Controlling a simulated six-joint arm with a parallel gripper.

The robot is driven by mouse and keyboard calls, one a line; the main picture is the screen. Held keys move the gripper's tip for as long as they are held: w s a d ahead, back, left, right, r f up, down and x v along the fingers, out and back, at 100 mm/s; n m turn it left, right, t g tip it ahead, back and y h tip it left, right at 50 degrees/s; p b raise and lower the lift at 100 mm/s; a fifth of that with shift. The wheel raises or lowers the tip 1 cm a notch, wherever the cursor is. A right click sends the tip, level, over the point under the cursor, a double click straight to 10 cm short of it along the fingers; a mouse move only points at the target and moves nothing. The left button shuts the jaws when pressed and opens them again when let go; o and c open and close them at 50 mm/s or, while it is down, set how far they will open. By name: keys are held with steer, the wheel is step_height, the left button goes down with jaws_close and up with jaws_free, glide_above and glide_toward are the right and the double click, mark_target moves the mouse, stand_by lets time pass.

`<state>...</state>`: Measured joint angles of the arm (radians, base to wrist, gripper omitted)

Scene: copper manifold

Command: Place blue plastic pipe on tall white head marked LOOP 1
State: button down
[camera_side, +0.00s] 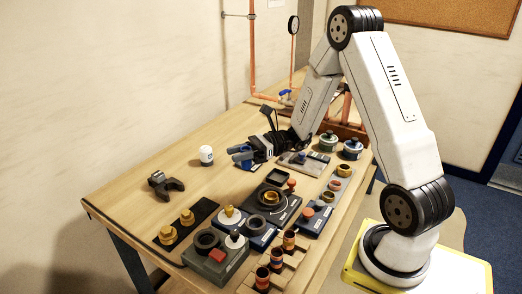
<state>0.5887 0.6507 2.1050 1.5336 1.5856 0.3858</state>
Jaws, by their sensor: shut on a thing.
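My gripper (248,152) is over the far middle of the table, pointing left. A short blue-grey piece (241,156) shows at its fingertips; it looks like the blue plastic pipe, shut between the jaws, but it is small and partly hidden by the fingers. The lettering is too small to read, so I cannot tell which is LOOP 1. Both are nearer the camera than my gripper.
Brass fittings (187,216), a dark ring fixture (270,200) and a rack of copper-coloured pieces (276,257) crowd the near side.

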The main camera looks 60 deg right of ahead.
steer(key=w+d+r+m+t+h, duration=0.6)
steer(key=w+d+m+t+h, duration=0.1)
steer(key=w, duration=0.4)
steer(key=shift+d+h, duration=0.4)
steer(key=shift+h, duration=0.4)
steer(key=shift+w+f, duration=0.1)
steer(key=shift+w, duration=0.1)
steer(key=shift+w+d+f, duration=0.45)
steer(key=shift+w+f, duration=1.1)
steer(key=shift+w, duration=0.6)
steer(key=shift+w+d+f, duration=0.5)
steer(key=shift+w+f, duration=1)
steer(key=shift+w, duration=0.65)
steer(key=shift+w+d+f, duration=0.45)
steer(key=shift+w+f, duration=1.1)
steer(key=shift+w, duration=0.6)
